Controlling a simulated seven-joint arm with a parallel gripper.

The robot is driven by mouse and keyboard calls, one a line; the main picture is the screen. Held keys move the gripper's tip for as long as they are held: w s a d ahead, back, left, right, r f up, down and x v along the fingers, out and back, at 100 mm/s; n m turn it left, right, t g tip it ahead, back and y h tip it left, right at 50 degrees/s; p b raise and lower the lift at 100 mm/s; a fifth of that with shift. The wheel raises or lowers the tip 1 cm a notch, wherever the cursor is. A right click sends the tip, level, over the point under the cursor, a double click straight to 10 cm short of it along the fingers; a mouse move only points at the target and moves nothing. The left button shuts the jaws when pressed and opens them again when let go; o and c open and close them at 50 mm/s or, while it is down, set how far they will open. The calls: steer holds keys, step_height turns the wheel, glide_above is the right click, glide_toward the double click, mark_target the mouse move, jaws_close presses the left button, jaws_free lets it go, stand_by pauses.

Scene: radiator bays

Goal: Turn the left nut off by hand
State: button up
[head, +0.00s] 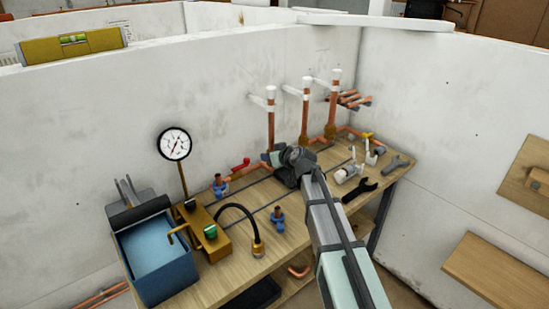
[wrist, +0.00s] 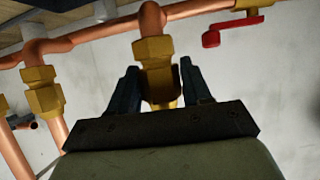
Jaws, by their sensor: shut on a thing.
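Three upright copper pipes with white caps stand along the back wall in the head view, the left pipe (head: 271,125) nearest my gripper (head: 284,158). My gripper covers the foot of that pipe, so the left nut is hidden there. The wrist view, with the bench at its top, shows the left nut (wrist: 153,50) as a brass hex fitting on the copper line. My gripper (wrist: 158,70) has a dark finger on each side of this fitting and is shut on it. A second brass nut (wrist: 42,90) sits on the neighbouring pipe, apart from the fingers.
A red valve handle (head: 241,165) is just left of my gripper. A gauge (head: 175,144), a blue tank (head: 157,257) and blue fittings (head: 278,219) stand on the left. A dark wrench (head: 359,191) lies on the bench at right. The back wall is close behind the pipes.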

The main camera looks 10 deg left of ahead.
steer(key=shift+n+g+y, duration=0.7)
steer(key=shift+n+y, duration=0.1)
steer(key=shift+n, duration=0.1)
steer(key=shift+w, duration=0.1)
steer(key=shift+w+d+n+g+y, duration=0.1)
steer(key=shift+n+g+y, duration=0.4)
steer(key=shift+n+g, duration=0.25)
steer(key=shift+n+g+y, duration=0.4)
steer(key=shift+n+g, duration=0.15)
steer(key=shift+n, duration=0.1)
steer(key=o, duration=0.9)
steer(key=shift+c, duration=0.2)
steer(key=shift+s, duration=0.2)
